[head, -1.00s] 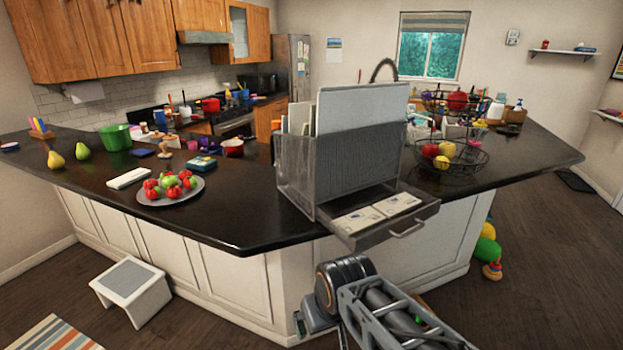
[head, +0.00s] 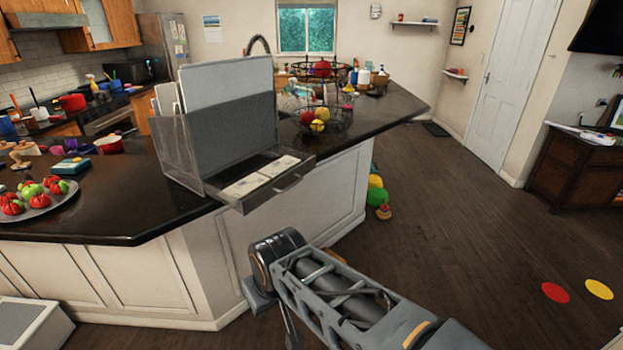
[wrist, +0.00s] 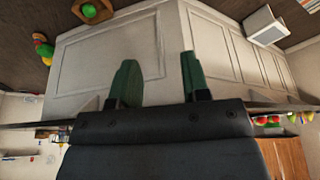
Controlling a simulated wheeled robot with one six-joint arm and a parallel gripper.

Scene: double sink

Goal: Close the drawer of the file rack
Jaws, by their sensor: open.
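The file rack (head: 174,152) is a grey mesh holder with folders upright in it, standing near the corner of the dark counter in the head view. Its drawer (head: 303,166) is pulled out toward the front right, past the counter edge, with white cards (head: 245,186) inside and a handle (head: 288,184) on its front. My arm is below and in front of the drawer, apart from it. In the wrist view my gripper (wrist: 160,82) has two green fingers spread apart with nothing between them. The drawer cannot be made out there.
The counter (head: 110,215) has white panels (head: 300,215) below it. A plate of fruit (head: 62,196) is left of the rack, and a wire fruit basket (head: 335,128) stands behind the drawer. Toys (head: 376,190) lie on the floor by the counter. The floor at right is open.

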